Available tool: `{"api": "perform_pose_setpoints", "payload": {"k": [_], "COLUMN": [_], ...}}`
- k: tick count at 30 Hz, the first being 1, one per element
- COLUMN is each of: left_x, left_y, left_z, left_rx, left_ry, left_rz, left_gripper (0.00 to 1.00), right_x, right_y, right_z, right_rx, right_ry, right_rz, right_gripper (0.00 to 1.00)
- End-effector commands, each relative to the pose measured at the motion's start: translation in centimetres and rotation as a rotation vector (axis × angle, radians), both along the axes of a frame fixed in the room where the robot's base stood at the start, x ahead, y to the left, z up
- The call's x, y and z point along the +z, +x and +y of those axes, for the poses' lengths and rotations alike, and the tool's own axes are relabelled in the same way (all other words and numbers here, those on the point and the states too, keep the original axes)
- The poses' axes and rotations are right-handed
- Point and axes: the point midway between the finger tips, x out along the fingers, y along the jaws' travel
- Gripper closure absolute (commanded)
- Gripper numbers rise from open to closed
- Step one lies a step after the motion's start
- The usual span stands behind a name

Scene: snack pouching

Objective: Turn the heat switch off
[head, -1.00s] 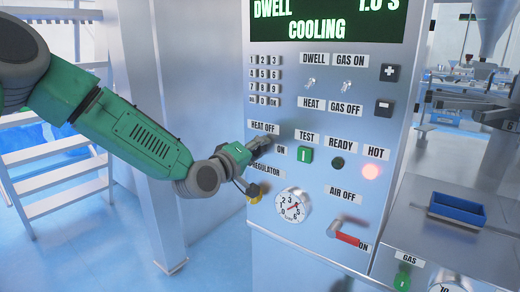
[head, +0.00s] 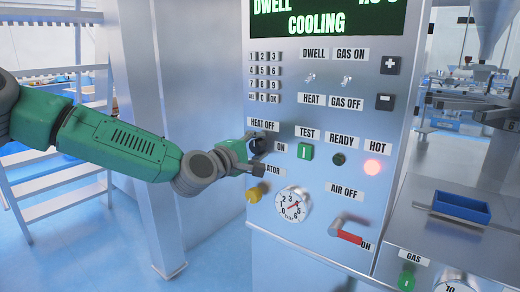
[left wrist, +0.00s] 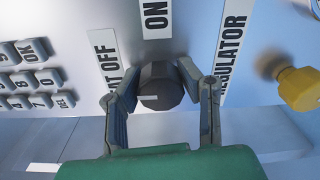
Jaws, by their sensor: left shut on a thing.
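The heat switch is a round black knob (head: 260,146) on the control panel, between the HEAT OFF label (head: 264,125) and the ON label (head: 281,148). In the left wrist view the knob (left wrist: 162,88) sits between the two fingers of my left gripper (left wrist: 160,90), which is shut on it. A white mark on the knob points to the picture's left, on the side of the HEAT OFF label (left wrist: 105,62). In the head view my left gripper (head: 256,150) reaches the panel from the left, one finger above the knob and one below. My right gripper is not in view.
A yellow knob (head: 255,193) sits just below the gripper, beside a dial (head: 293,204). A keypad (head: 265,77) is above. The red light under HOT (head: 373,167) glows, and the display (head: 330,18) reads COOLING. A red-handled valve (head: 348,236) is lower right.

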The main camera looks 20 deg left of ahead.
Motion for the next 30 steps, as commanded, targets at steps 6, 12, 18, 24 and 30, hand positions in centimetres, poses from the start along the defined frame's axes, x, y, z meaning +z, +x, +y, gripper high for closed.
{"api": "perform_pose_setpoints", "payload": {"k": [6, 12, 18, 24, 30], "left_x": [-0.5, -0.6, -0.5, -0.3, -0.1], "left_y": [0.0, 0.0, 0.0, -0.1, -1.3], "left_z": [0.2, 0.2, 0.2, 0.1, 0.5], "left_rx": [0.003, 0.003, 0.002, 0.000, 0.001], "left_ry": [-0.011, -0.010, -0.010, -0.010, -0.009], "left_rz": [0.015, 0.016, 0.014, 0.009, 0.008], "left_gripper": [0.97, 0.97, 0.45, 0.45, 0.45], "right_x": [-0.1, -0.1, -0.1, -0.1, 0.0], "right_y": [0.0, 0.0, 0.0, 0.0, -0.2], "right_z": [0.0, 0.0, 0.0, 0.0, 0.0], "right_rx": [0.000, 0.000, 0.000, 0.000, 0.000], "right_ry": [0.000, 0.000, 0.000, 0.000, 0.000], "right_rz": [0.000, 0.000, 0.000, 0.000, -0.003], "right_gripper": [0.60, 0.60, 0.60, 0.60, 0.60]}}
